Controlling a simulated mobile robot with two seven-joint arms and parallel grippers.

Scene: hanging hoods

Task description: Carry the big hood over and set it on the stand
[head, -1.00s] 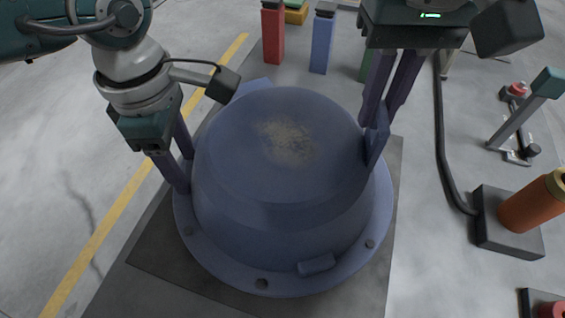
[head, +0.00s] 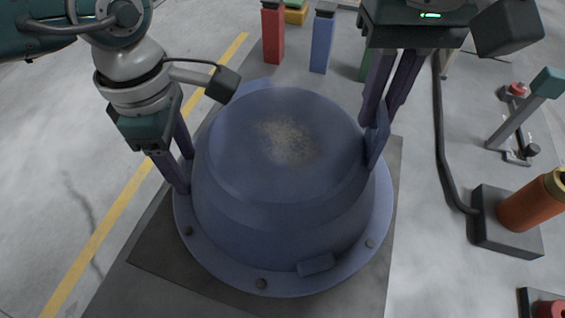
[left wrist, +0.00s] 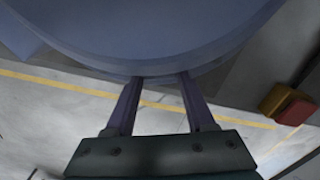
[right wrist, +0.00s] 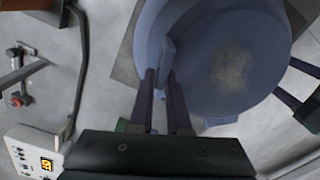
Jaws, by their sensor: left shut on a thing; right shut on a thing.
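The big hood (head: 285,190) is a blue-grey dome with a wide bolted flange and a worn patch on top. It sits over a dark mat in the head view, and also fills the top of the left wrist view (left wrist: 150,35) and shows in the right wrist view (right wrist: 235,65). My left gripper (head: 183,175) is shut on the hood at its left side, low near the flange. My right gripper (head: 378,140) is shut on the hood at a raised lug on its right side. I cannot tell whether the flange touches the mat. I cannot pick out the stand.
A dark mat (head: 150,255) lies under the hood. Red (head: 273,35) and blue (head: 322,42) posts stand behind. An orange cylinder (head: 530,205) on a grey block, a black cable (head: 443,150) and a lever fixture (head: 520,110) are at right. A yellow line (head: 120,205) runs along the left floor.

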